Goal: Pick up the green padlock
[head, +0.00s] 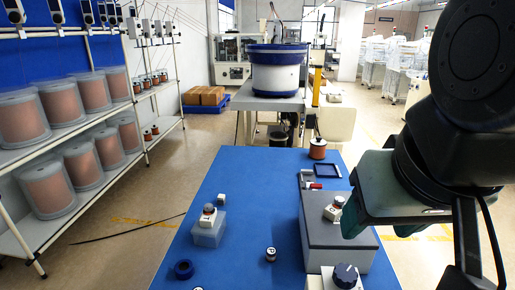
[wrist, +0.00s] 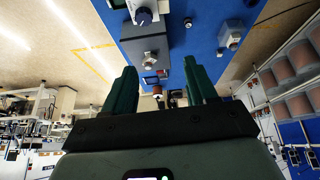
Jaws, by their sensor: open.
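I cannot make out a green padlock in either view. My gripper (wrist: 160,66) is open, with two dark green fingers apart and nothing seen between them. In the head view my gripper's green body is at the right, above the right side of the blue table (head: 235,235). It hides part of the area behind it.
A knob unit (head: 345,275) stands at the near right. A blue-rimmed tray (head: 328,171), red item (head: 315,186) and copper spool (head: 318,149) are at the far end. The table's middle is mostly clear.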

